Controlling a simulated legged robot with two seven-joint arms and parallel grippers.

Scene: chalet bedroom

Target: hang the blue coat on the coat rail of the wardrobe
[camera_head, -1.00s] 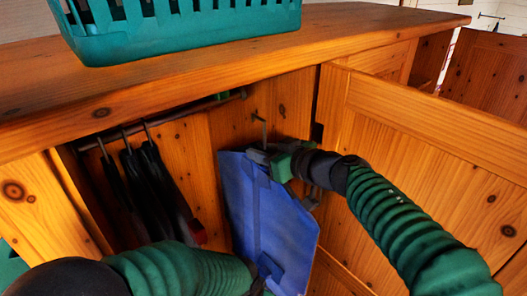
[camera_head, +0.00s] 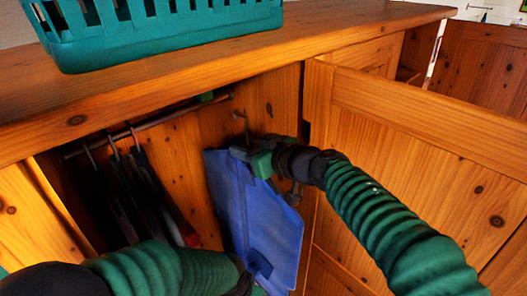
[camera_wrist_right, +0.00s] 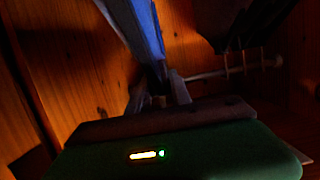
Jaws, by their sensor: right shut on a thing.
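The blue coat (camera_head: 255,215) hangs in front of the open wardrobe, and its hanger hook (camera_head: 242,122) sticks up above it. My right gripper (camera_head: 246,154) is shut on the top of the coat at the hanger. The coat rail (camera_head: 160,117) runs inside the wardrobe under its top. The hook stands just below and right of the rail's right end, apparently off the rail. In the right wrist view, the gripper's fingers (camera_wrist_right: 160,90) are at the coat (camera_wrist_right: 145,28), with the rail (camera_wrist_right: 210,73) to the right. My left forearm crosses the bottom left; its gripper is not visible.
A teal basket (camera_head: 160,30) stands on the wardrobe top.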

